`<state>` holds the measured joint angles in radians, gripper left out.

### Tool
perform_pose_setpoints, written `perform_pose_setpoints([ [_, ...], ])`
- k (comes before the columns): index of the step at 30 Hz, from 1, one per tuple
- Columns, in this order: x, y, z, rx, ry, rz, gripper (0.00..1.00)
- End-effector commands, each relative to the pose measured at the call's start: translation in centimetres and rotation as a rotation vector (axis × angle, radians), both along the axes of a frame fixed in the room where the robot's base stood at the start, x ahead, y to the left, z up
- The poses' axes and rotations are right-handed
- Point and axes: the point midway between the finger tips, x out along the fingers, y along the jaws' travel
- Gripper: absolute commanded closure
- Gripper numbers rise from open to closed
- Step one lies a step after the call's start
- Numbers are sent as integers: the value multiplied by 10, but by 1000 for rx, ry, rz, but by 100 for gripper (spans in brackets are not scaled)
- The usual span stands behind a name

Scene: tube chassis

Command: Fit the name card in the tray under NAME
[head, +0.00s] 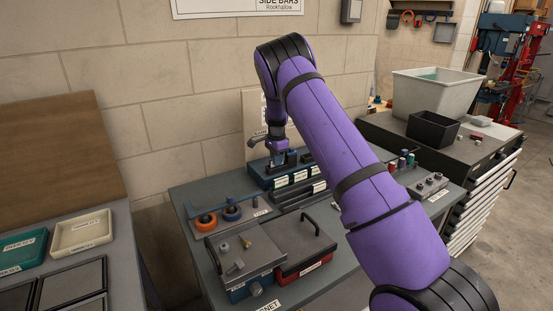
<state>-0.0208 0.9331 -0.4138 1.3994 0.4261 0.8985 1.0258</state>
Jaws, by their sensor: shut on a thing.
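My gripper (283,162) points down at the back of the bench, above a dark blue tray or rack (258,177). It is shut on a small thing. The thing is too small and too much in shadow to make out, so I cannot tell whether it is the name card. Several white-labelled dark cards or blocks (291,180) stand in rows at the rack. Their lettering is too small to read, and no NAME label can be told apart. My purple arm hides the rack's right side.
A grey-lidded blue box (239,256) and a red box (305,262) stand in front. Some grey bench top is bare.

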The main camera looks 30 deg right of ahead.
Motion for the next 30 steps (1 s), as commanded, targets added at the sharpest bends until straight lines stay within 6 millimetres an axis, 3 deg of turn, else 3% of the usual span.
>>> perform_pose_setpoints([
  [2,0,0,0,0,-1,0,100],
  [3,0,0,0,0,-1,0,83],
  [6,0,0,1,0,-1,0,60],
  [17,1,0,5,-1,-2,0,60],
  [30,1,0,78,-1,-3,1,60],
])
